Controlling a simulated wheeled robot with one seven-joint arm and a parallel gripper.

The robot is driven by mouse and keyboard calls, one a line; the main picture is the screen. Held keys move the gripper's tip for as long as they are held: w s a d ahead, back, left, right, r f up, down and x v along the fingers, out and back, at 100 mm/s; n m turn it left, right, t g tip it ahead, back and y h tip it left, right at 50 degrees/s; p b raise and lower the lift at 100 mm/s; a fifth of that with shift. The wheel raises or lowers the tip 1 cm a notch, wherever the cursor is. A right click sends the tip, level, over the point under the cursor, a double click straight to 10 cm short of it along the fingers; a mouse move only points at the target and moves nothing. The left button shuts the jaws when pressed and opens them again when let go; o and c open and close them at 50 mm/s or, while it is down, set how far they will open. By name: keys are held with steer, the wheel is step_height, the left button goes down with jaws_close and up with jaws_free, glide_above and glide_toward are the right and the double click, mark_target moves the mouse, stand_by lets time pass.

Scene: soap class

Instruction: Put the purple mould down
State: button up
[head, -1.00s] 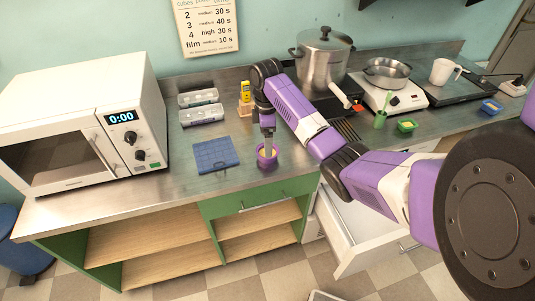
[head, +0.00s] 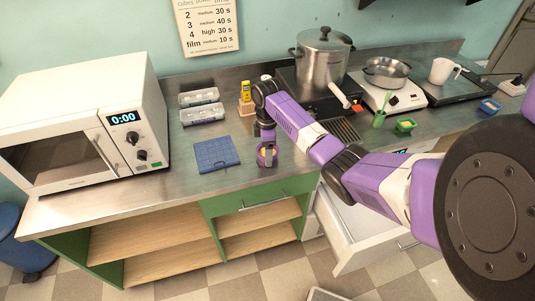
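The purple mould (head: 262,160) is a small cup with something yellow inside, near the counter's front edge, just right of the blue mat. My gripper (head: 268,155) points down at the mould, its fingers overlapping the cup in the head view. The fingertips are too small and too covered to tell whether they are shut on the mould's wall or open around it. I cannot tell whether the mould's base touches the counter.
The blue gridded mat (head: 214,154) lies flat and bare on the counter (head: 185,185). A microwave (head: 75,125) stands at left. Behind are clear trays (head: 201,105) and a yellow bottle (head: 246,92). A pot (head: 322,62), a pan on a scale (head: 387,72) and a green mould (head: 405,126) are at right. A drawer (head: 350,235) stands open below.

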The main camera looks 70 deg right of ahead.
steer(key=shift+c, duration=1.1)
steer(key=shift+r, duration=0.1)
